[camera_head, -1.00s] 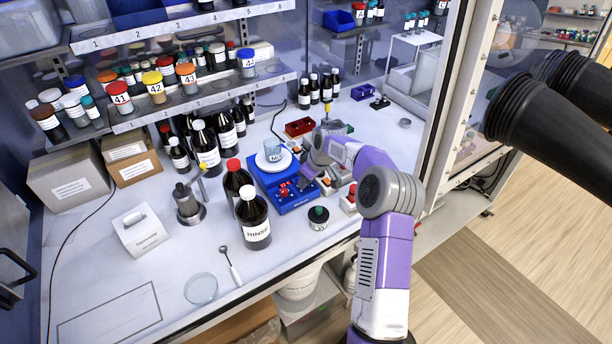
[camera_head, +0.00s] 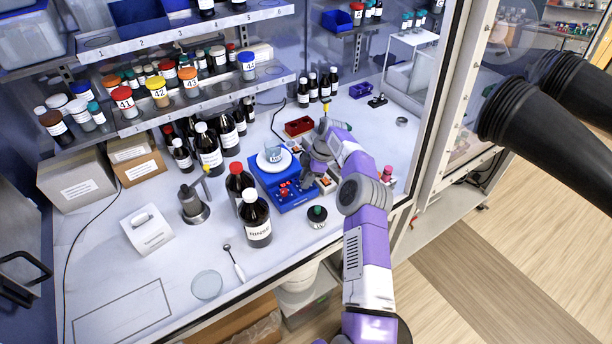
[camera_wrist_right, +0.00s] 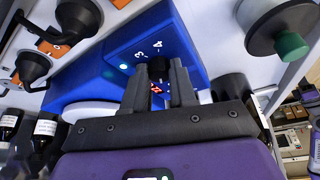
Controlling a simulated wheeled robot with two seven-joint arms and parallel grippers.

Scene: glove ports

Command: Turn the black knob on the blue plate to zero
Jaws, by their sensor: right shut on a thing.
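The blue plate (camera_head: 298,203) stands on the bench with a round white top and a small beaker (camera_head: 273,154) on it. My right gripper (camera_head: 305,184) is at the plate's right front side. In the right wrist view, the blue plate (camera_wrist_right: 185,40) has the numbers 3 and 4 on its face. There the black knob (camera_wrist_right: 157,68) sits between the fingertips of my right gripper (camera_wrist_right: 160,82), which is shut on it. Red marks show just below the knob between the fingers. The knob's pointer cannot be made out. My left gripper is not in view.
Dark bottles, one with a red cap (camera_head: 235,168) and a white-capped RINSE bottle (camera_head: 256,230), stand left of the plate. A green-capped jar (camera_head: 317,216) is in front. Black glove sleeves (camera_head: 520,105) jut in at right.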

